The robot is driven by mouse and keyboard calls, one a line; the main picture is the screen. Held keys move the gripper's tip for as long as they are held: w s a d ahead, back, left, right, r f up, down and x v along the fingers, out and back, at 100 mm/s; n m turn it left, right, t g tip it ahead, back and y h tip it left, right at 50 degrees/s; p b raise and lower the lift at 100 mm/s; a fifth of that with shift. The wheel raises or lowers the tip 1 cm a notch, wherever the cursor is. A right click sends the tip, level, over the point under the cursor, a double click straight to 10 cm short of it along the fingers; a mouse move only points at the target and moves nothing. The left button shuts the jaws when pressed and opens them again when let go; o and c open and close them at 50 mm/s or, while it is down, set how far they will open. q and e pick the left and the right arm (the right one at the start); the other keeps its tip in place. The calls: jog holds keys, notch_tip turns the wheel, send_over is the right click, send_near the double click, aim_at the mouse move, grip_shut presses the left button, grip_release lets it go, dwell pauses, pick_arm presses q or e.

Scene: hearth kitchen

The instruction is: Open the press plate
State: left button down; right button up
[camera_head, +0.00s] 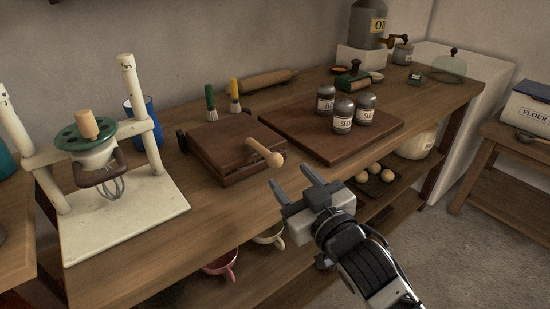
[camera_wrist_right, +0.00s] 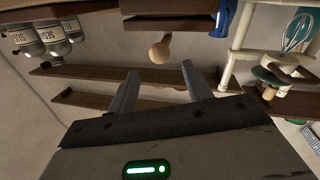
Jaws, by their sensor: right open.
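The press (camera_head: 228,150) is a dark wooden box with a flat top plate, shut, on the wooden counter. Its pale knobbed handle (camera_head: 266,154) sticks out from the front right side. In the right wrist view the handle's knob (camera_wrist_right: 160,52) shows beyond my fingers, below the press's wooden underside (camera_wrist_right: 168,24). My right gripper (camera_head: 298,188) is open and empty, in front of the counter edge, to the right of and nearer than the handle, apart from it. Its two fingers also show in the right wrist view (camera_wrist_right: 160,88). My left gripper is not in view.
A cutting board (camera_head: 370,148) with several grey shakers (camera_head: 343,115) lies right of the press. A white stand mixer (camera_head: 120,195) stands left. A lower shelf holds cups (camera_head: 222,264) and eggs (camera_head: 375,169).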

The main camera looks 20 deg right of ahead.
aim_at(279, 163)
jog(key=w, duration=0.2)
jog(key=w+a, duration=0.1)
jog(key=w, duration=0.4)
jog(key=shift+w+a, duration=0.15)
jog(key=shift+w, duration=0.2)
grip_shut()
